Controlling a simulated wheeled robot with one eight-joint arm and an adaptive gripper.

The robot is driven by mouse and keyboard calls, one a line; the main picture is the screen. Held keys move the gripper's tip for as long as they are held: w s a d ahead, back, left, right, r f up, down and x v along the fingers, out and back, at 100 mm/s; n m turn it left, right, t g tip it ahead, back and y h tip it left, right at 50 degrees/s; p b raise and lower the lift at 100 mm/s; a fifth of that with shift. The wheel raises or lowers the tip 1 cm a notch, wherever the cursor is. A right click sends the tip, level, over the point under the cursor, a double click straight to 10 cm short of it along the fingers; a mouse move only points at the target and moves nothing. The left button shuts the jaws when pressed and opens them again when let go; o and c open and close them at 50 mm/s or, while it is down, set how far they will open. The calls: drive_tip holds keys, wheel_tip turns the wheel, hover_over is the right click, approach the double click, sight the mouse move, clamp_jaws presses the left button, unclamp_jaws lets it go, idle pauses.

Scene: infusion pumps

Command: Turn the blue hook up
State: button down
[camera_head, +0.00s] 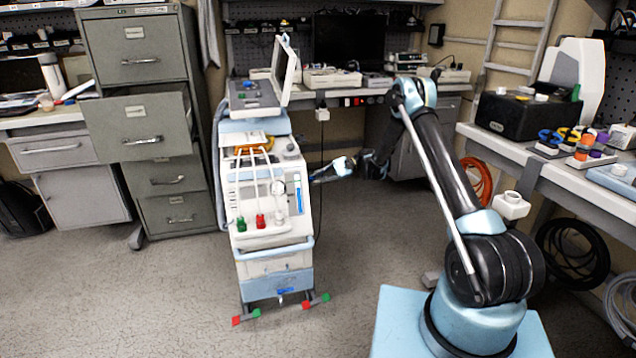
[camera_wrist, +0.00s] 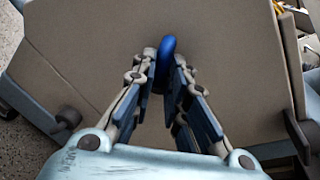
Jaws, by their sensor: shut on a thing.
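The blue hook (camera_wrist: 167,50) shows in the wrist view as a rounded blue piece against the flat beige side panel (camera_wrist: 225,60) of the pump cart. My gripper (camera_wrist: 165,68) has its two fingertips on either side of the hook and is shut on it. The fingers hide the hook's lower part. In the head view, my gripper (camera_head: 315,179) reaches in from the right against the right side of the white and blue pump cart (camera_head: 268,268). I cannot make out the hook there.
A grey filing cabinet (camera_head: 140,60) with one drawer pulled out stands left of the cart. A raised screen (camera_head: 287,68) sits on top of the cart. A bench (camera_head: 590,195) with small parts runs along the right.

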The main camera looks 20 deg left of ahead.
drive_tip(key=m, duration=0.2)
drive_tip(key=w+m+g, duration=0.1)
drive_tip(key=m, duration=0.1)
drive_tip(key=m+g, duration=0.1)
drive_tip(key=m, duration=0.2)
drive_tip(key=shift+w+a+r+h, duration=0.1)
drive_tip(key=shift+w+a+h, duration=0.2)
drive_tip(key=shift+a, duration=0.1)
idle(0.5)
drive_tip(key=c, duration=1.6)
unclamp_jaws()
drive_tip(key=v, duration=1.1)
drive_tip(key=shift+w+d, duration=0.2)
drive_tip(key=shift+w, duration=0.2)
